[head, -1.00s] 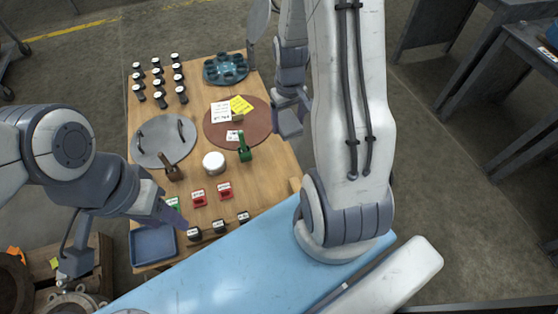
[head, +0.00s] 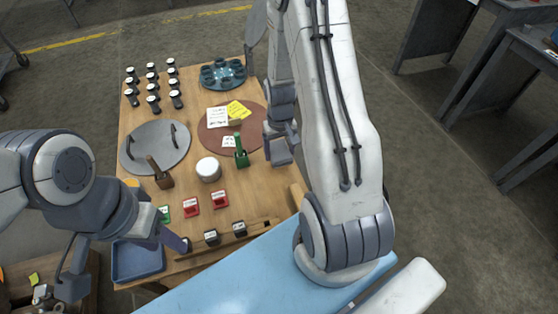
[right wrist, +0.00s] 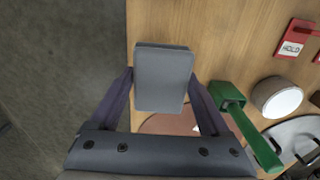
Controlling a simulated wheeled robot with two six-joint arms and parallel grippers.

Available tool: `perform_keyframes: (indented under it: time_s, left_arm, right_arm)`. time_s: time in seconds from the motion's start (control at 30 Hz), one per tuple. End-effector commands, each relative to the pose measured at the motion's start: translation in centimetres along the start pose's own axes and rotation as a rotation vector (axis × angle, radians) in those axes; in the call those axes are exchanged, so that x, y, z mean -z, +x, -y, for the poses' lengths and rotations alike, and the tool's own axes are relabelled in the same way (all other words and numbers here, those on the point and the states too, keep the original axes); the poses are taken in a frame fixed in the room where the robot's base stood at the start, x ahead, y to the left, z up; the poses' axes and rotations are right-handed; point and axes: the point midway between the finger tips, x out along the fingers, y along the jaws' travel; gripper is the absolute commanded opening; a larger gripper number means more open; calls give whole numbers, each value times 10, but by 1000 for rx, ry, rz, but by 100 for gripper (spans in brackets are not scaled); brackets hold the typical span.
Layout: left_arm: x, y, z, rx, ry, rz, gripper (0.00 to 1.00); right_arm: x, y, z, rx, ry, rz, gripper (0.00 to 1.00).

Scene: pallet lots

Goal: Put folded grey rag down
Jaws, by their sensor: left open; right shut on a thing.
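The folded grey rag (right wrist: 163,78) is a flat grey block in the right wrist view, between the two fingertips of my right gripper (right wrist: 162,85). The gripper is shut on it, above the wooden table (right wrist: 225,45) near its edge. In the head view my right gripper (head: 281,152) hangs at the table's right side, beside the red-brown round mat (head: 212,142); the rag is hard to tell from the gripper there. My left gripper (head: 174,238) is open and empty at the table's near left, above the blue tray (head: 137,262).
A grey disc (head: 140,150), several black-and-white stamps (head: 152,88) and a teal holder (head: 222,73) lie farther off. Bare wood shows at the right near edge.

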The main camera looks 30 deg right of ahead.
Motion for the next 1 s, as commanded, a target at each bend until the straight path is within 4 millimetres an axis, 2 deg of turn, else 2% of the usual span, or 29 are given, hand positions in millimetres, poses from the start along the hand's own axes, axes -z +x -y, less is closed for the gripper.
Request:
perform_keyframes:
  time_s: [0.13, 0.33, 0.73, 0.77, 0.8, 1.0]
  left_arm:
    - [0, 6, 0, 0, 0, 0, 50]
    - [-1, 21, 2, 0, 0, 0, 50]
    - [-1, 21, 2, 0, 0, 0, 50]
    - [-1, 21, 2, 0, 0, 0, 50]
    - [-1, 20, 2, 0, 0, 0, 50]
    - [-1, 20, 2, 0, 0, 0, 50]
  right_arm:
    - [1, 10, 2, 0, 1, 1, 36]
    - [1, 40, 2, 0, 1, 2, 36]
    - [1, 45, 2, 0, 1, 0, 36]
    - [1, 45, 2, 0, 1, 0, 84]
    - [1, 44, 2, 0, 1, 0, 99]
    - [1, 44, 2, 0, 1, 0, 100]
